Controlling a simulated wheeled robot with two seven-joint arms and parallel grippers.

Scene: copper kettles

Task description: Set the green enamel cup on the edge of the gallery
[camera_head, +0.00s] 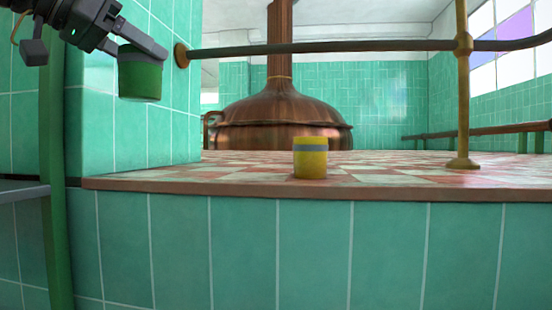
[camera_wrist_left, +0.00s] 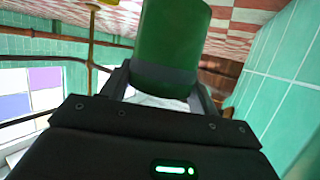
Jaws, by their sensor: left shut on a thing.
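The green enamel cup (camera_head: 140,80) is held up in the air at the upper left of the head view, in front of the tiled wall. My left gripper (camera_head: 143,55) is shut on it near its top. In the left wrist view the cup (camera_wrist_left: 172,45) sits between the two fingers (camera_wrist_left: 160,85). The gallery (camera_head: 400,185) is a ledge with a red and white checkered floor and a brown front edge. The cup is above and to the left of most of this edge, apart from it. My right gripper is not in view.
A yellow cup (camera_head: 310,165) with a grey band stands near the gallery edge, about mid-picture. A copper kettle (camera_head: 280,115) rises behind. A rail (camera_head: 330,47) crosses above, with a brass post (camera_head: 463,110) at right. The edge is clear on both sides of the yellow cup.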

